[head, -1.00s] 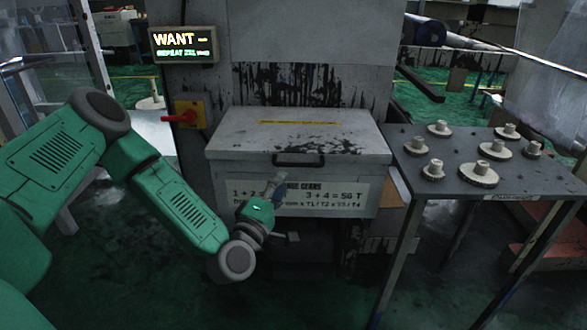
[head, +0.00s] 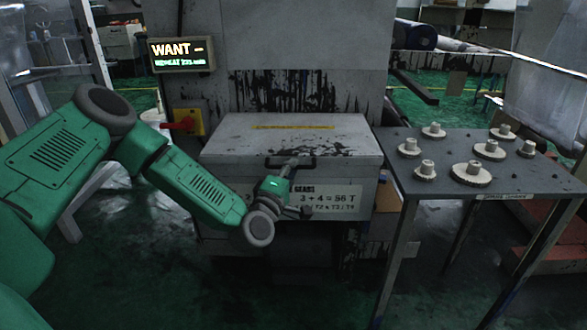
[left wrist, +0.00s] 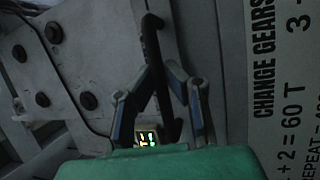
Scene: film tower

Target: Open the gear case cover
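The gear case is a grey box whose cover (head: 290,137) has a yellow strip on top and lies flat, down on the case body (head: 340,202). A black handle (head: 306,162) is on the cover's front edge. My left gripper (head: 291,163) is at that handle, reaching up from the front left. In the left wrist view the handle (left wrist: 154,42) passes between the two fingertips (left wrist: 163,72), which have come together closely on it. The left gripper looks shut on the handle, though the exact contact is hard to see. My right gripper is in neither view.
A dark table (head: 405,183) with several pale gears stands to the right of the case. A lit sign (head: 182,54) reading WANT and a red switch (head: 183,124) are at the left. The green floor in front is clear.

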